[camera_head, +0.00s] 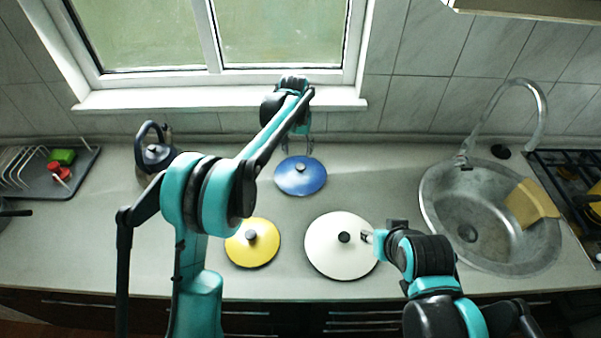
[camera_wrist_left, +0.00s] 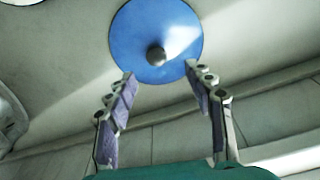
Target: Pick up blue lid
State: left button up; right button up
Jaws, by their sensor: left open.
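The blue lid (camera_head: 301,179) lies flat on the counter near the back, below the window, with a grey knob on top. My left gripper (camera_head: 297,146) is just behind and above it, its fingers spread and empty. In the left wrist view the blue lid (camera_wrist_left: 157,28) is beyond the open fingertips of the left gripper (camera_wrist_left: 159,72), with the knob roughly in line with the gap between them. My right gripper (camera_head: 368,236) is low at the right edge of the white lid (camera_head: 330,258); I cannot tell whether it is open or shut.
A yellow lid (camera_head: 259,250) lies left of the white lid. A dark kettle (camera_head: 155,157) and a grey dish rack (camera_head: 38,180) stand at the left. A sink (camera_head: 447,205) with a sponge (camera_head: 530,204) and a stove (camera_head: 582,185) are at the right. The counter right of the blue lid is clear.

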aim_at(300, 166)
pick_arm(q)
jog(key=f, duration=0.2)
jog(key=w+f, duration=0.1)
jog(key=shift+d+f+b, duration=0.35)
jog(key=shift+f+b, duration=0.05)
jog(key=f, duration=0.1)
jog(key=f+b, duration=0.1)
jog(key=f, duration=0.3)
jog(key=shift+w+d+f+b, duration=0.1)
jog(key=shift+w+d+b, duration=0.05)
jog(key=shift+w+b, duration=0.2)
jog(key=shift+s, duration=0.15)
jog(key=shift+c, duration=0.9)
jog(key=c, duration=1)
